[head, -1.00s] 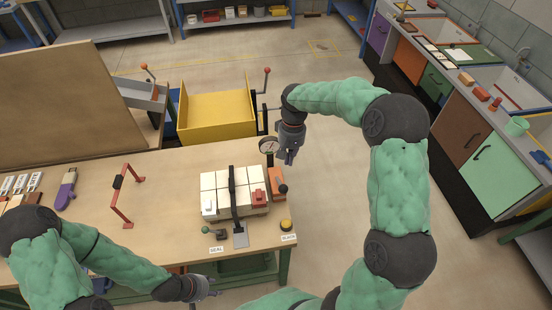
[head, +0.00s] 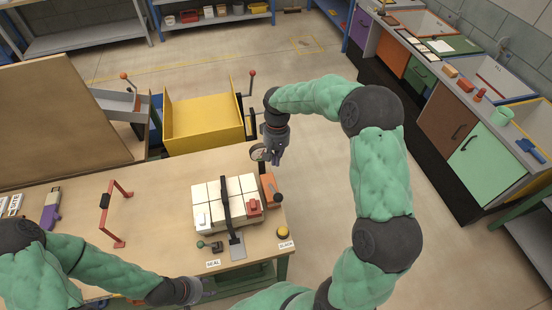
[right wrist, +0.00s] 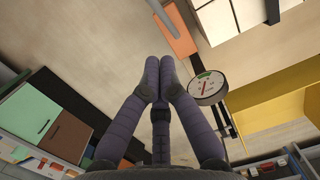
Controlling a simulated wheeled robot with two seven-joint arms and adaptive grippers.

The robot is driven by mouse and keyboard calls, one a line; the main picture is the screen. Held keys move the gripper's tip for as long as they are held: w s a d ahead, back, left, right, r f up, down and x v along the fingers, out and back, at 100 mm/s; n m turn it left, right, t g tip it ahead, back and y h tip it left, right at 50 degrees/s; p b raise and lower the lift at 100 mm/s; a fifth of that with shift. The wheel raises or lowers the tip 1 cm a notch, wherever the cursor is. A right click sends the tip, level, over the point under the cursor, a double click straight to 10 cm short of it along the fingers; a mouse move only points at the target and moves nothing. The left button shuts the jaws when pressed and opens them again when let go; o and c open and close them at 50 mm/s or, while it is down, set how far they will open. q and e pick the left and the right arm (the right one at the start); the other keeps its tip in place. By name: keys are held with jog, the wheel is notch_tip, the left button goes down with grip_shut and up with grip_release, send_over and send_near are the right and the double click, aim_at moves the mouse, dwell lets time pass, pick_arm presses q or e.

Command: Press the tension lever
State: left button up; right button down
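An orange tension unit (head: 267,186) stands at the table's right edge beside the bricks, with a dark-knobbed lever (head: 278,198) at its front. It also shows in the right wrist view (right wrist: 176,36), with a grey bar beside it. A round dial gauge (head: 257,152) is at its far end. My right gripper (head: 275,160) points down just right of the gauge, beyond the table's edge and apart from the lever. Its fingers (right wrist: 159,64) are together and hold nothing. My left gripper (head: 207,290) is low at the table's front edge; its fingers are too unclear to judge.
White bricks (head: 208,192) under a black strap (head: 225,200) carry a red piece (head: 253,207). A red frame (head: 115,215) stands left. A yellow box (head: 203,122) is behind; open floor lies right.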

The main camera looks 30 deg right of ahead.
send_near(274, 192)
jog(key=shift+s+f+p, duration=0.2)
jog(key=shift+f+p, duration=0.1)
jog(key=shift+f, duration=0.25)
jog(key=shift+s+f+p, duration=0.15)
jog(key=shift+f+p, duration=0.15)
jog(key=shift+f, duration=0.2)
jog(key=shift+s+a+f, duration=0.15)
jog(key=shift+s+f, duration=0.15)
jog(key=shift+s, duration=0.25)
jog(key=shift+a+f, duration=0.1)
jog(key=shift+f, duration=0.1)
jog(key=shift+s, duration=0.1)
